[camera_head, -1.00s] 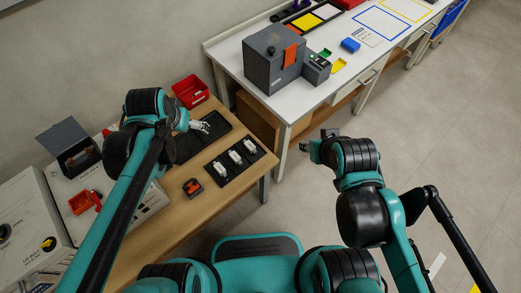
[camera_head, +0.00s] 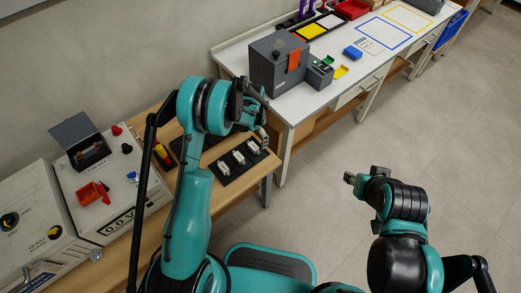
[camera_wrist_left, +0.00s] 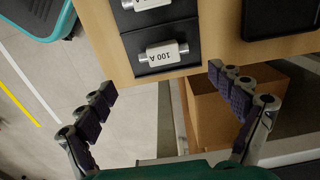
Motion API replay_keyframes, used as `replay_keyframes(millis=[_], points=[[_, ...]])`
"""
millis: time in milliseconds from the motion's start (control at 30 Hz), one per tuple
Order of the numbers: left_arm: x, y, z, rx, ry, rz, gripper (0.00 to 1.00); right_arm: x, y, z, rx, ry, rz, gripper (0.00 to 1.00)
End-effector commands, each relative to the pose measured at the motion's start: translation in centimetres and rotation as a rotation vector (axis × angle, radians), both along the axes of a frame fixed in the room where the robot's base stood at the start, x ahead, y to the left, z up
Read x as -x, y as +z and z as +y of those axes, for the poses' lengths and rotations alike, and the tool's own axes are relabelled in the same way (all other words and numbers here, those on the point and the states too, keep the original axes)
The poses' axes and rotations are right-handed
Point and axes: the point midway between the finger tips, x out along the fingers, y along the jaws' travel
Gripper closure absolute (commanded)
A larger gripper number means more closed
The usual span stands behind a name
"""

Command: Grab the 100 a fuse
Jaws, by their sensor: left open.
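The 100 A fuse (camera_wrist_left: 161,55) is a white block with metal ends, its label upside down in the left wrist view. It lies in the end compartment of a black holder (camera_wrist_left: 141,71). In the head view it appears to be the rightmost (camera_head: 252,147) of three white fuses. My left gripper (camera_wrist_left: 165,102) is open and empty, its fingers apart, short of the fuse in the picture and over the table edge. In the head view this gripper (camera_head: 262,122) is partly hidden by its arm. My right gripper (camera_head: 352,178) is over the floor; its jaws are unclear.
The holder is on a wooden table (camera_head: 232,197), with another black tray (camera_wrist_left: 281,18) beside it. A cardboard box (camera_wrist_left: 207,115) stands below the table edge. A white bench (camera_head: 303,105) with a grey machine (camera_head: 275,65) is at the back. Test boxes (camera_head: 110,170) stand left.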

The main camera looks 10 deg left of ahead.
Motion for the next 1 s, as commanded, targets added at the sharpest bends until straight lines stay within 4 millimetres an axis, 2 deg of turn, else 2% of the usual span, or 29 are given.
replay_keyframes(millis=[200,367,600,867,1000], points=[[0.0,-2.6,0.1,0.000,-0.002,0.002,0.07,0.0,-1.0,0.0,0.000,0.000,0.000,0.60],[0.0,-4.0,0.4,0.000,-0.001,0.002,0.07,0.0,-1.8,0.0,0.000,0.000,0.000,0.60],[0.0,-7.6,0.8,0.000,-0.002,0.001,0.07,0.0,-3.7,0.0,0.000,0.000,0.000,0.60],[0.0,-7.8,0.8,0.000,-0.001,0.001,0.07,0.0,-3.6,0.0,0.000,0.000,0.000,0.60],[0.0,-7.8,0.8,0.000,-0.001,0.001,0.44,0.0,-3.6,0.0,0.000,0.000,0.000,0.60]])
